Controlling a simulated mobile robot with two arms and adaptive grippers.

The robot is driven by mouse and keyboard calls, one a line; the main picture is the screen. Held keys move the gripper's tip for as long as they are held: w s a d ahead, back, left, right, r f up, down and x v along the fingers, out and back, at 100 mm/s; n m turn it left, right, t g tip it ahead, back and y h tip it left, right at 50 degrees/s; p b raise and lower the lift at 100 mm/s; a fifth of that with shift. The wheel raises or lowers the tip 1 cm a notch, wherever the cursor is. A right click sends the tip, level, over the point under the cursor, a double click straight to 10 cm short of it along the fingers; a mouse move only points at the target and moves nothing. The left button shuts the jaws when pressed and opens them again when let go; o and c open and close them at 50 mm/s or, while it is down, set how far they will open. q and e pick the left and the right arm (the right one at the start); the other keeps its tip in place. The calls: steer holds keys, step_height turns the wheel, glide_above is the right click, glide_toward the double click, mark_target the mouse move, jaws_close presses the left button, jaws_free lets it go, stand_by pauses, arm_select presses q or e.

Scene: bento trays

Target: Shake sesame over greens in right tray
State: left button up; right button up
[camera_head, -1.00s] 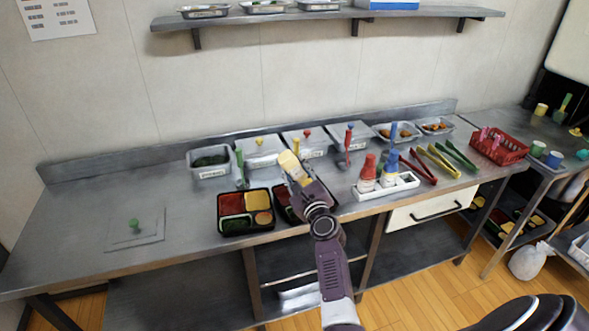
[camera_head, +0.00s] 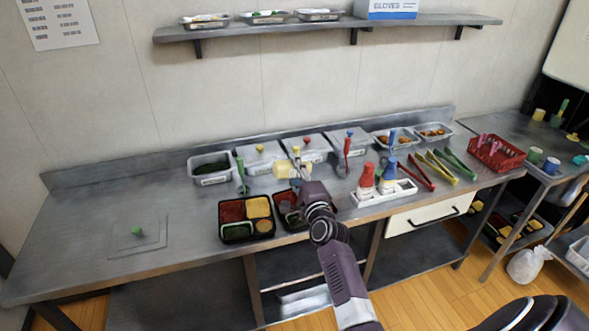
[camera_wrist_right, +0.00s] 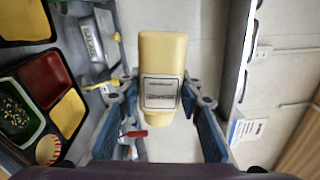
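My right gripper (camera_head: 296,172) is shut on a cream-yellow bottle with a pale label (camera_head: 284,171), above and behind the right tray. The bottle lies about sideways in the head view. The right wrist view shows the bottle (camera_wrist_right: 163,55) between both fingers. The right tray (camera_head: 305,229) is black and partly hidden behind my arm. In the wrist view, a near tray, apparently this one, has red, yellow and green compartments; its greens (camera_wrist_right: 14,108) carry pale specks. The left tray (camera_head: 248,240) is filled with red, yellow and green compartments. My left gripper is not in view.
A white caddy (camera_head: 385,195) with red- and blue-topped bottles stands to the right, beside several coloured tongs (camera_head: 440,168). Metal containers (camera_head: 210,168) line the back of the counter. The counter's left part is clear except for a lid with a green knob (camera_head: 137,231).

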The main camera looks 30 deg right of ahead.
steer(key=n+p, duration=0.1)
steer(key=n, duration=0.2)
steer(key=r+n+p, duration=0.1)
steer(key=n, duration=0.2)
steer(key=shift+r+n, duration=0.2)
steer(key=shift+n, duration=0.1)
steer(key=n+p, duration=0.1)
steer(key=n, duration=0.2)
steer(key=shift+r+n, duration=0.1)
steer(key=shift+n, duration=0.2)
steer(key=shift+r+n+p, duration=0.2)
steer(key=shift+n+p, duration=0.3)
steer(key=n+p, duration=0.1)
steer(key=n, duration=0.3)
steer(key=shift+w+r+p, duration=0.1)
steer(key=shift+r+p, duration=0.25)
steer(key=shift+p, duration=0.05)
steer(key=shift+r+n, duration=0.15)
steer(key=shift+n, duration=2.25)
